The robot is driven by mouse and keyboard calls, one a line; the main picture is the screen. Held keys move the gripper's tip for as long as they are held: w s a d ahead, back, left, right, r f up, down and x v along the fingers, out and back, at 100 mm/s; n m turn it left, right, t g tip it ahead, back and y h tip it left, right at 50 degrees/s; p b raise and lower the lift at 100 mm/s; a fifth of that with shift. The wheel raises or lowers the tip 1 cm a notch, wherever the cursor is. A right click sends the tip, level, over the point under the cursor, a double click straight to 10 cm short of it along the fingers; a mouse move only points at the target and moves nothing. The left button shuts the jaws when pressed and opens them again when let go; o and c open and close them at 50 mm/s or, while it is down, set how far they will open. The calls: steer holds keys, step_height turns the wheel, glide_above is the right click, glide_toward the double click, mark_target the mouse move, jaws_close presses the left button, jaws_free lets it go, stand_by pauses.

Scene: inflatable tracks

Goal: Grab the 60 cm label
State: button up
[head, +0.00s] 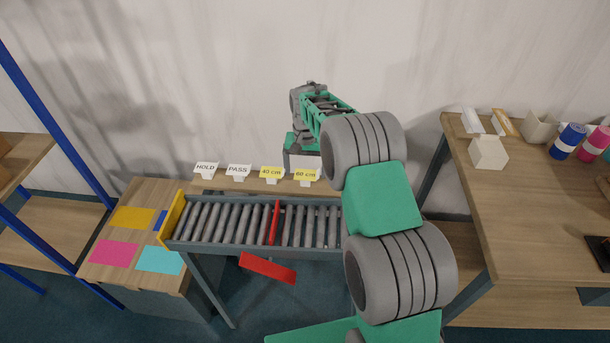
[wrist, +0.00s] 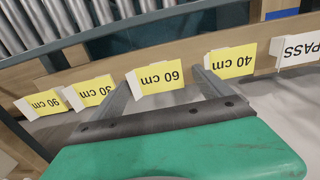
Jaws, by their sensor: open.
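The 60 cm label (head: 306,175) is a yellow tag on a white holder, standing on the wooden ledge behind the roller conveyor. In the wrist view the 60 cm label (wrist: 161,77) appears upside down, between the tips of my two fingers. My gripper (head: 302,162) is above and just behind the label in the head view. In the wrist view my gripper (wrist: 167,79) is open, with nothing held. The left finger overlaps the label's left edge in the picture; I cannot tell whether it touches.
The 40 cm label (wrist: 232,61) stands close to the right finger, with PASS (wrist: 298,47) beyond it. On the other side are a yellow label (wrist: 93,91), partly tilted, and the 90 cm label (wrist: 44,103). HOLD (head: 206,168) is farthest left. The roller conveyor (head: 225,223) lies in front.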

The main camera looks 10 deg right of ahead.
steer(key=shift+f, duration=0.1)
steer(key=shift+c, duration=0.6)
steer(key=c, duration=1.3)
steer(key=shift+o, duration=0.2)
